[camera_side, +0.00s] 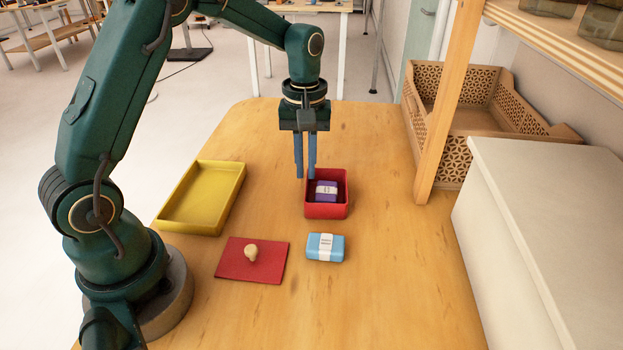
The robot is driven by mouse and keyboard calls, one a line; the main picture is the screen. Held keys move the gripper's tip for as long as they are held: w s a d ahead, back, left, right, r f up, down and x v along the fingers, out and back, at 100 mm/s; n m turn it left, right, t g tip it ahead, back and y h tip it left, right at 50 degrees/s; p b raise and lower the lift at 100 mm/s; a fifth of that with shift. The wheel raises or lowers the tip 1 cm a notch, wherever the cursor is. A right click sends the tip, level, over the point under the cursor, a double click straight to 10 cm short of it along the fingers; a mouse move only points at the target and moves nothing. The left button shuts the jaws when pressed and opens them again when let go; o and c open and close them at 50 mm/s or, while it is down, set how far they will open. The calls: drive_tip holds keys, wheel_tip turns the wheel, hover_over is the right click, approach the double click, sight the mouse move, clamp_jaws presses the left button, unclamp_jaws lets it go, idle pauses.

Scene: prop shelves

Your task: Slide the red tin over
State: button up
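The red tin (326,211) is an open square box on the wooden table, right of centre. A purple block with a white label (327,190) lies inside it. A flat red lid with a pale round knob (270,266) lies apart on the table, front left of the tin. My gripper (305,178) points down at the tin's back left corner. Its two blue fingers are apart with a narrow gap, and I see nothing held between them. Whether the fingertips touch the tin's wall is unclear.
A light blue packet (325,247) lies just in front of the tin. A yellow tray (232,194) sits at the left. A wooden post (446,110), a patterned crate (462,150) and a white box (545,215) bound the right side. Table behind the tin is clear.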

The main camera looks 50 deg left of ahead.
sight(306, 187)
drive_tip(key=shift+f, duration=0.1)
drive_tip(key=shift+f, duration=2.5)
clamp_jaws()
drive_tip(key=shift+a, duration=0.15)
drive_tip(key=shift+s+a, duration=3.95)
drive_tip(key=shift+a, duration=0.2)
